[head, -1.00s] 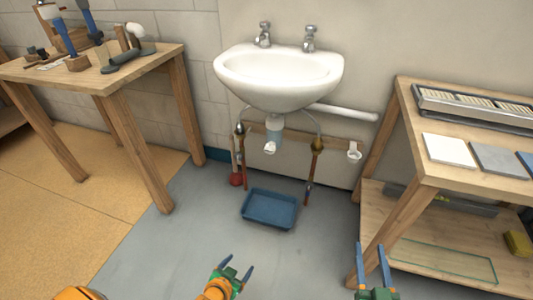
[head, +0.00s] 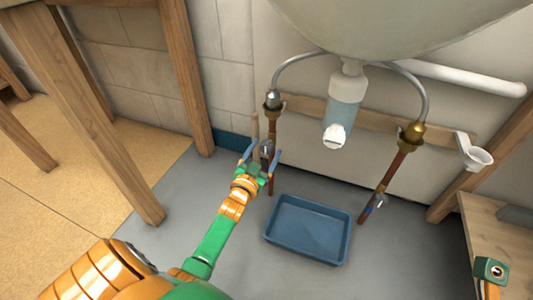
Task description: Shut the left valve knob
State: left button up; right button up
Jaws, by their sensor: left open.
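The left copper pipe (head: 272,125) runs down from a silver fitting under the sink. The left valve knob (head: 266,147) shows as a small grey part low on this pipe, partly hidden by my gripper. My left gripper (head: 262,151) is open, its two blue fingers pointing at the wall, one on each side of the knob in the picture. I cannot tell whether they touch it. A green part of my right arm's end (head: 490,269) shows at the lower right edge; its fingers cannot be made out.
A blue tray (head: 309,230) lies on the floor right of my left arm. The right pipe (head: 392,176) has its own small valve (head: 377,202). The white sink (head: 400,25) overhangs above. A wooden table leg (head: 187,80) stands at left, and a wooden bench (head: 490,225) at right.

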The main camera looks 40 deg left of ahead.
pick_arm(q)
jog(key=shift+w+a+f, duration=0.1)
jog(key=shift+w+f, duration=0.05)
jog(key=shift+w, duration=0.5)
grip_shut()
